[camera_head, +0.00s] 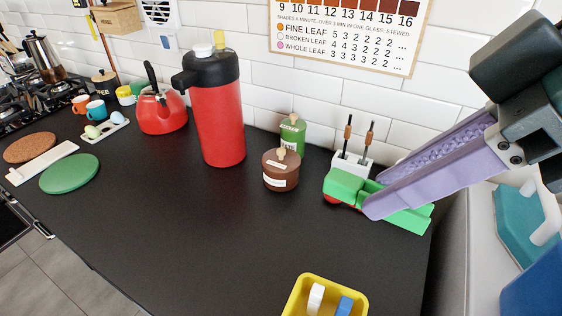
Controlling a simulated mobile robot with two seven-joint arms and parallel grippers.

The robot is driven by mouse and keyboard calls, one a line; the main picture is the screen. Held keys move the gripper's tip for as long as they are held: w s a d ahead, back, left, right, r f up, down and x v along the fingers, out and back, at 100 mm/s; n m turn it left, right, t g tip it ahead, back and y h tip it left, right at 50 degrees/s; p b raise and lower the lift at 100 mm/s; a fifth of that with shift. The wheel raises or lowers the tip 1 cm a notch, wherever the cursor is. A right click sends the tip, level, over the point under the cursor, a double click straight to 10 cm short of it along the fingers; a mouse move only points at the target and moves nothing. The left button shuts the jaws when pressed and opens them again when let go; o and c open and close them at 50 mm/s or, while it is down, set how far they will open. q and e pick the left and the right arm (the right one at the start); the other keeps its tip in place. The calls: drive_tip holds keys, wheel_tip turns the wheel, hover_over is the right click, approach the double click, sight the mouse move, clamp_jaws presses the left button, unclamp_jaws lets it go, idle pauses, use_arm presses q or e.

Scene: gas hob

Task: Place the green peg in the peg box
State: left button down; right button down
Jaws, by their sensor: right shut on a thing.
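My right gripper (374,204) reaches in from the right with long purple fingers, its tips low over the counter's right end. Green blocky parts show at the tips: a green block (346,184) on the left and a longer green piece (410,219) on the right, with some red under the left one. The gripper is shut on the green peg, but the fingers hide the grip, and I cannot tell where peg ends and other green parts begin. The yellow peg box (291,302) is at the bottom edge, partly cut off, holding a white peg (315,299) and a blue peg (345,306). My left gripper is not in view.
Behind the fingertips stand a white holder (350,166) with two brown-handled tools, a green canister (293,132) and a brown pot (281,176). A tall red flask (218,120) and a red kettle (161,112) stand further left. The dark counter (190,220) is clear in front.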

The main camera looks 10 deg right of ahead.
drive_tip(key=shift+w+a+f+n+g, duration=0.15)
drive_tip(key=shift+a+f+n, duration=0.15)
drive_tip(key=shift+f, duration=0.15)
drive_tip(key=shift+s+a+f+n+g, duration=0.1)
drive_tip(key=shift+a+f+n+g, duration=0.05)
drive_tip(key=shift+a+f+n, duration=0.2)
drive_tip(key=b, duration=0.3)
hover_over(339, 307)
drive_tip(key=s, duration=0.1)
wheel_tip(339, 307, down, 16)
drive_tip(key=shift+y, duration=0.3)
drive_tip(key=shift+a+f+b, duration=0.15)
drive_tip(key=shift+f+b, duration=0.05)
drive_tip(key=shift+f, duration=0.85)
drive_tip(key=shift+a+f+b, duration=0.15)
drive_tip(key=shift+f+b, duration=0.05)
drive_tip(key=shift+f, duration=0.85)
drive_tip(key=shift+f+b, duration=0.45)
drive_tip(key=shift+f, duration=0.2)
drive_tip(key=c, duration=0.8)
unclamp_jaws()
drive_tip(key=shift+o, duration=0.2)
drive_tip(key=shift+r, duration=0.1)
